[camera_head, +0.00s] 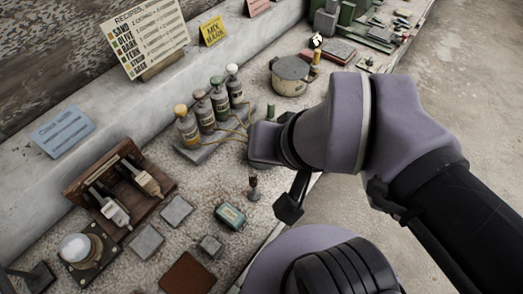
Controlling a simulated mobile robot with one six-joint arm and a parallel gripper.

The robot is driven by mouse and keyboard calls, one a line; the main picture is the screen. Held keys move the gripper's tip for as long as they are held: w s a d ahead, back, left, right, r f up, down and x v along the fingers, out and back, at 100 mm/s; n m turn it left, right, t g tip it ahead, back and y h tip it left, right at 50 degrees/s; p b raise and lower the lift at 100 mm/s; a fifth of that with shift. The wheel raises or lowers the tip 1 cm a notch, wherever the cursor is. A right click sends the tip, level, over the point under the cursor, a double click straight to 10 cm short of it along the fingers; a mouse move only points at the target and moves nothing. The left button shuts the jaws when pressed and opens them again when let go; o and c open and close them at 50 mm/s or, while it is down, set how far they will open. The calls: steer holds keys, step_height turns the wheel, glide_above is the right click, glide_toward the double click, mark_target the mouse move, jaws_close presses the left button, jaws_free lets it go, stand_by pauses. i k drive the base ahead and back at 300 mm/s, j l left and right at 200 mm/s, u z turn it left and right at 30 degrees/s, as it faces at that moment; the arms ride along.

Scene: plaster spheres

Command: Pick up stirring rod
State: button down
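My gripper (268,146) is at the end of my grey-purple arm, over the worktop just right of a row of bottles. My own wrist hides most of it, and I cannot see whether its fingers are apart. A small upright object with a dark red-brown top (253,186) stands on the worktop below and left of my gripper, apart from it. I cannot tell whether it is the stirring rod. No other stirring rod can be clearly made out; part of the worktop behind my arm is hidden.
Several capped bottles (206,113) stand in a rack close left of my gripper. A lidded pot (290,75) is behind it. A wooden brush holder (110,195), small grey blocks (177,210) and a teal tin (230,215) lie at front left. The worktop's edge runs beneath my arm.

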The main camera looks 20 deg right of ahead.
mark_target(254, 195)
steer(key=z, duration=0.1)
steer(key=i+l+u, duration=0.15)
steer(key=l+u, duration=0.8)
steer(key=i+l+u, duration=0.1)
steer(key=l+u, duration=0.4)
steer(key=k+l+u, duration=0.1)
steer(key=l+u, duration=0.35)
steer(key=j, duration=0.1)
